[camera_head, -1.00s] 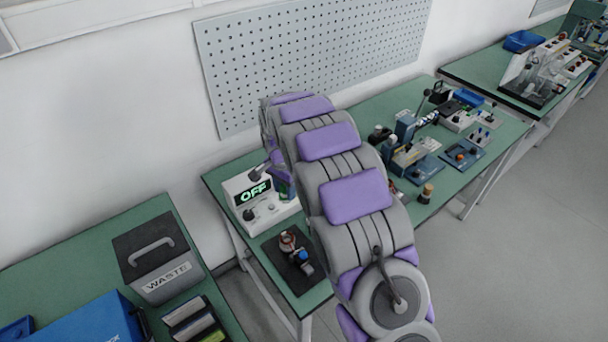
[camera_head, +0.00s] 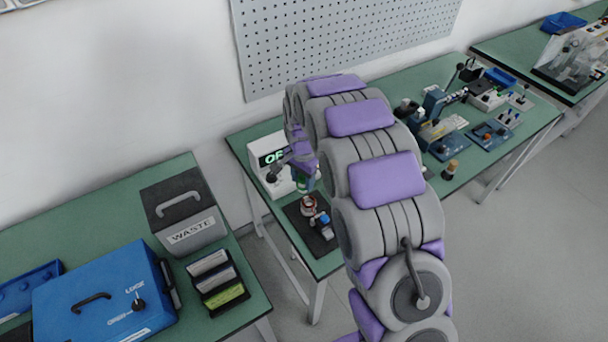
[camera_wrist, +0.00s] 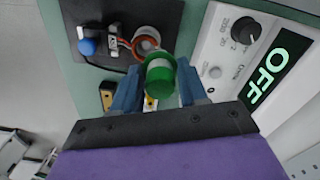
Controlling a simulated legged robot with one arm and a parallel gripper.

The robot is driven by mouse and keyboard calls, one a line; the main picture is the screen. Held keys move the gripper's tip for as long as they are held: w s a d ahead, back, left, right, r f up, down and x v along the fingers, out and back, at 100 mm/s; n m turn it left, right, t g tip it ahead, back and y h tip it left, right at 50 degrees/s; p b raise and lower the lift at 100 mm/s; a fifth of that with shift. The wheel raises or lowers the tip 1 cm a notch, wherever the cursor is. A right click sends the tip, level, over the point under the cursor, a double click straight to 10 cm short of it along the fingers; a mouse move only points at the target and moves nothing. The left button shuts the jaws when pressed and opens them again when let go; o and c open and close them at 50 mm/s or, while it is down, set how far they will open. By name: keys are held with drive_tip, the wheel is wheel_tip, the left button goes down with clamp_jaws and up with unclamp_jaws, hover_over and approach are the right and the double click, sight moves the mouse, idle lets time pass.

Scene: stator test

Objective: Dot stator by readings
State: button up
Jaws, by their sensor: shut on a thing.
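My gripper (camera_wrist: 159,88) has its blue fingers shut on a green dotting pen (camera_wrist: 160,82) with a pale band. In the head view my gripper (camera_head: 301,176) is in front of the tester, over the black pad. The stator (camera_wrist: 146,40), a reddish ring with a pale inside, sits on the black pad (camera_wrist: 98,12). The pen overlaps the stator's near edge in the wrist view; I cannot tell whether they touch. The stator also shows in the head view (camera_head: 308,206). The white tester (camera_wrist: 222,45) has a display (camera_wrist: 277,72) reading OFF, partly covered in the head view.
A blue knob (camera_wrist: 87,46) and a small clamp stand beside the stator. A grey WASTE bin (camera_head: 185,212) and a blue case (camera_head: 100,300) stand on the left bench. Other fixtures crowd the bench right of my arm. A gap separates the benches.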

drive_tip(key=shift+d+f, duration=0.25)
drive_tip(key=shift+f, duration=0.2)
drive_tip(key=shift+d, duration=0.5)
drive_tip(key=shift+a, duration=0.8)
drive_tip(key=shift+d, duration=0.1)
drive_tip(key=shift+s+d, duration=0.1)
drive_tip(key=shift+d, duration=0.1)
drive_tip(key=shift+a+f, duration=0.15)
drive_tip(key=shift+a, duration=0.1)
drive_tip(key=shift+d+f, duration=0.15)
drive_tip(key=shift+f, duration=0.05)
drive_tip(key=shift+f, duration=0.25)
